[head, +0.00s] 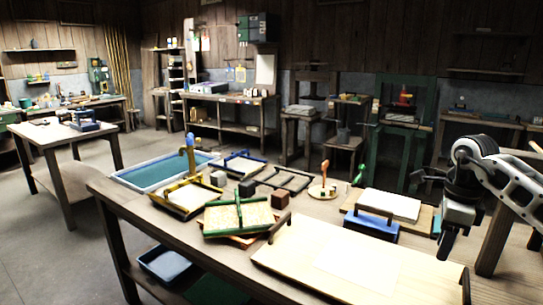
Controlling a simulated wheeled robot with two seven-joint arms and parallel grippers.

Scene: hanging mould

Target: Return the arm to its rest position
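My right arm comes in from the right edge. Its gripper (447,247) points down above the right part of the workbench (215,258), right of a blue-handled block. Dark fingers show below a grey body, but the gap between them is not clear. I see nothing held in it. My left arm and gripper are out of view. A green-framed mould (238,214) and a yellow-framed mould (188,197) lie on the bench, away from the gripper.
A pale board with dark end handles (290,258) fills the bench front. A water tray (150,178) sits at the far left.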

